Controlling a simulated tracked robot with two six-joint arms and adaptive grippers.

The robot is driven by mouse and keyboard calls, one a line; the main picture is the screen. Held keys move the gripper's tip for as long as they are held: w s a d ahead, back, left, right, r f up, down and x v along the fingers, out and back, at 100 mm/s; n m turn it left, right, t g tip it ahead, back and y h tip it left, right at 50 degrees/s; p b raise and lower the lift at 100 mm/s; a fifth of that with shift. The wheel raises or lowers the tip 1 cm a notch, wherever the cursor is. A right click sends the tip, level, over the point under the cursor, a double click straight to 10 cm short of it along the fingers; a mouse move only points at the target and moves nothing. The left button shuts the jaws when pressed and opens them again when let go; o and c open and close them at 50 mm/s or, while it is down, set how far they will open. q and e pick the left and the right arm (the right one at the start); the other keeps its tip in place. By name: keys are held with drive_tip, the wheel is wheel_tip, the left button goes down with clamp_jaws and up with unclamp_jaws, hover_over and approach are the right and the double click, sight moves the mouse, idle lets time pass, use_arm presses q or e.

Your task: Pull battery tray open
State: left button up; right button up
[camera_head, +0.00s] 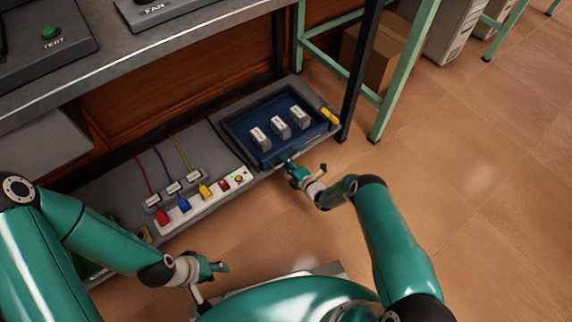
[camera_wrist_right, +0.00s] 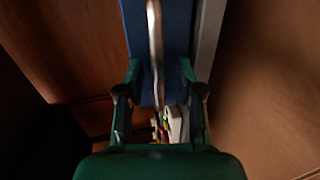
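The battery tray (camera_head: 240,137) is a blue tray in a grey housing under the bench, with several pale batteries (camera_head: 280,127) standing in it. My right gripper (camera_head: 287,163) is at the tray's front edge. In the right wrist view, my right gripper (camera_wrist_right: 161,75) is open, its fingers on either side of a thin pale bar (camera_wrist_right: 156,45) in front of the tray's blue face (camera_wrist_right: 136,25). A gap shows between the bar and each finger. My left gripper (camera_head: 218,268) is low, away from the tray; its finger opening is unclear.
Left of the tray is a white strip (camera_head: 176,220) with red, blue and yellow plugs and coloured wires. A dark table leg (camera_head: 360,75) and green frame legs (camera_head: 405,75) stand to the right. The wooden floor (camera_head: 450,170) in front is clear.

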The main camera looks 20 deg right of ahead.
drive_tip(key=shift+w+a, duration=0.15)
drive_tip(key=shift+w, duration=0.25)
clamp_jaws()
